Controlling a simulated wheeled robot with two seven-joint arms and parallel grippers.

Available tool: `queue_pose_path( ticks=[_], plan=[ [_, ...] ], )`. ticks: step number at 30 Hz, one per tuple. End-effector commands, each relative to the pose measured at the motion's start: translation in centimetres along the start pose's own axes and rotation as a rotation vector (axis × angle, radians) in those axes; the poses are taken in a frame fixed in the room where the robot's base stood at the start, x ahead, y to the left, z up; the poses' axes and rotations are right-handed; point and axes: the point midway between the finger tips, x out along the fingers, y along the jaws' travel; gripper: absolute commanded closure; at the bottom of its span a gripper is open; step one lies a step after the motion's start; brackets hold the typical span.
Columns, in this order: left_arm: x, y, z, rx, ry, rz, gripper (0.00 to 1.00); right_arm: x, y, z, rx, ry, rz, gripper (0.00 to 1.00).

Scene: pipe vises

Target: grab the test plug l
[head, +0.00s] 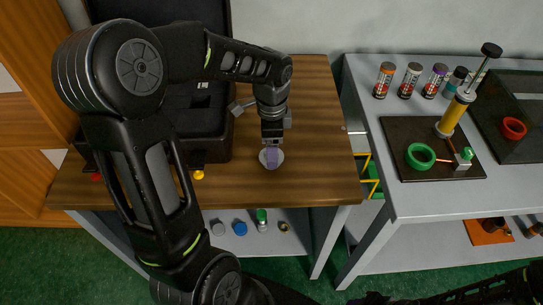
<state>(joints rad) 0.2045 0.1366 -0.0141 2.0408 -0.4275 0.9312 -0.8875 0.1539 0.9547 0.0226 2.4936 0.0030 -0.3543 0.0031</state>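My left arm reaches over the wooden table (320,170), and its gripper (271,145) points down near the table's middle. Directly below the fingertips is a small piece with a purple top and a pale round base (272,158), which may be the test plug. The gripper overlaps its upper edge, so I cannot tell whether the fingers are closed on it or just above it. Part of my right arm shows along the bottom right edge; its gripper is not clearly in view.
An open black case (205,108) stands left of the gripper. On the grey bench (362,88) at right are several small canisters (411,80), a yellow pump (453,117), a green ring (420,156) and a red ring (513,128). Small caps (240,229) lie on the lower shelf.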

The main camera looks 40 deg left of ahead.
Motion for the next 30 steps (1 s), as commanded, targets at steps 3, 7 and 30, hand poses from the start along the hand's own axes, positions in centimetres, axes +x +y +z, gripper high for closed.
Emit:
queue_pose_path(
  ticks=[3, 7, 30],
  plan=[
    [1.8, 0.2, 0.1, 0.000, -0.002, 0.004, 0.29, -0.5, -0.1, 0.0, 0.001, -0.001, 0.002, 0.64],
    [3.0, 0.2, 0.0, -0.001, -0.001, 0.002, 0.29, -0.6, -0.2, 0.1, 0.001, -0.002, 0.002, 0.64],
    [3.2, 0.1, 0.0, 0.000, 0.000, 0.000, 0.41, -0.5, -0.1, 0.1, 0.001, -0.002, 0.002, 0.64]
  ],
)
